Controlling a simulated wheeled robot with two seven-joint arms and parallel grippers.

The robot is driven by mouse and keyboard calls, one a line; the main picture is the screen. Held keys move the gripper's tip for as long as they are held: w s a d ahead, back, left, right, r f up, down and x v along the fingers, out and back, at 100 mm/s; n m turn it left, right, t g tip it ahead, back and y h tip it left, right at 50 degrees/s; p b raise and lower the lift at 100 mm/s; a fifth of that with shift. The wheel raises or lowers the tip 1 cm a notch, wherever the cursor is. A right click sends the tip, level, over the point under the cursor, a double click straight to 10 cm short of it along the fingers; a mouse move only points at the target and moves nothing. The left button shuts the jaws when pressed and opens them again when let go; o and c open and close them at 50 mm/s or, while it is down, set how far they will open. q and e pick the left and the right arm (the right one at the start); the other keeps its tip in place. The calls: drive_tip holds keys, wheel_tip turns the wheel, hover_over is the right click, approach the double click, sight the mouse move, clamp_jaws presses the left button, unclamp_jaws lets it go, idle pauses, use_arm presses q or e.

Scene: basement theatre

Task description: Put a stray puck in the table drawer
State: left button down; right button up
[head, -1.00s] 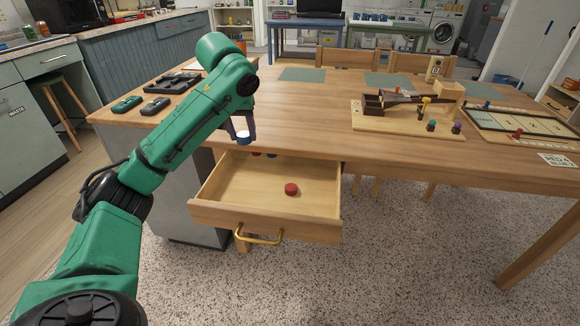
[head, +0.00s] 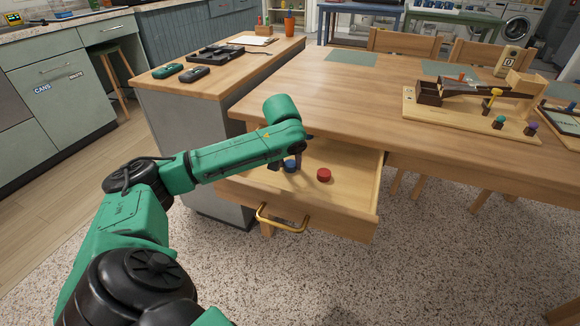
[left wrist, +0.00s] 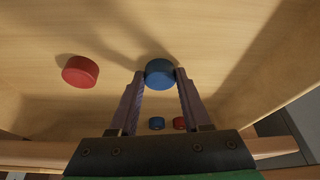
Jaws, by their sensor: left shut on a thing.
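The table drawer (head: 335,222) is pulled out, with a brass handle on its front. My left gripper (head: 284,165) is down inside it, shut on a blue puck (head: 291,166). The left wrist view shows this blue puck (left wrist: 160,73) between the fingertips of the left gripper (left wrist: 159,78), at or close above the drawer floor; I cannot tell if it touches. A red puck (head: 324,175) lies flat on the drawer floor beside it, also in the left wrist view (left wrist: 80,71). A smaller-looking blue puck (left wrist: 157,123) and red puck (left wrist: 179,123) show between the fingers. My right gripper is not in view.
The wooden table (head: 350,105) stands above the drawer, with a wooden game board (head: 460,115) on it. The drawer walls close in around my gripper.

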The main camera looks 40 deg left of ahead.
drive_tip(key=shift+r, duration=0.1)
use_arm(q)
drive_tip(key=shift+c, duration=1.8)
unclamp_jaws()
drive_tip(key=shift+f, duration=0.1)
drive_tip(key=shift+r, duration=0.2)
drive_tip(key=p+v, duration=0.3)
drive_tip(key=v, duration=0.8)
drive_tip(key=shift+s+d+r, duration=0.15)
drive_tip(key=shift+s+r, duration=0.05)
drive_tip(key=shift+r, duration=0.15)
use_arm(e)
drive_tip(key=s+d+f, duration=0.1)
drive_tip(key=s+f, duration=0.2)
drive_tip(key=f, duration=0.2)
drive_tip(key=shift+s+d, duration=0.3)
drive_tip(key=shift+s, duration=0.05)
